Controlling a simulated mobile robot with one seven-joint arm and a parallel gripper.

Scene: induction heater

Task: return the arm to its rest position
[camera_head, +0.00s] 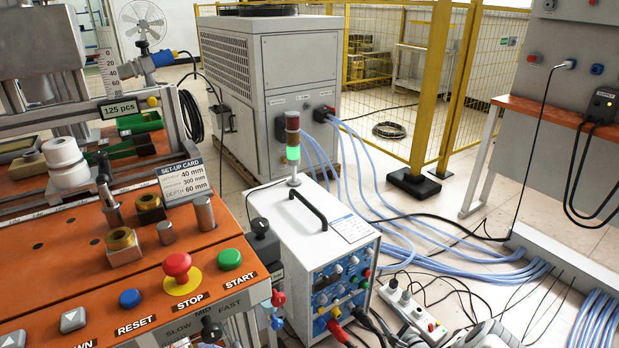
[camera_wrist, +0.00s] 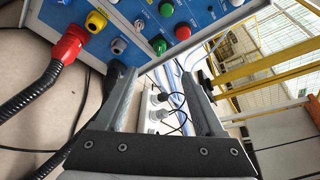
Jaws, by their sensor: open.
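My gripper (camera_wrist: 162,78) shows in the wrist view with its two dark fingers well apart and nothing between them. The blue panel of the white heater unit (camera_wrist: 143,22) is just beyond and above the fingers, with a red plug (camera_wrist: 70,43) and a black cable at its left. Through the gap I see a white power strip (camera_wrist: 142,117) on the floor. In the head view the gripper itself cannot be made out. The white heater unit (camera_head: 313,245) stands on the floor there, with a light tower lit green on top.
The power strip (camera_head: 412,312) and loose black cables lie right of the heater unit. Blue hoses (camera_head: 420,246) cross the floor. An orange workbench (camera_head: 60,290) with buttons fills the left. A grey cabinet (camera_head: 575,100) stands right; yellow fencing (camera_head: 480,60) is behind.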

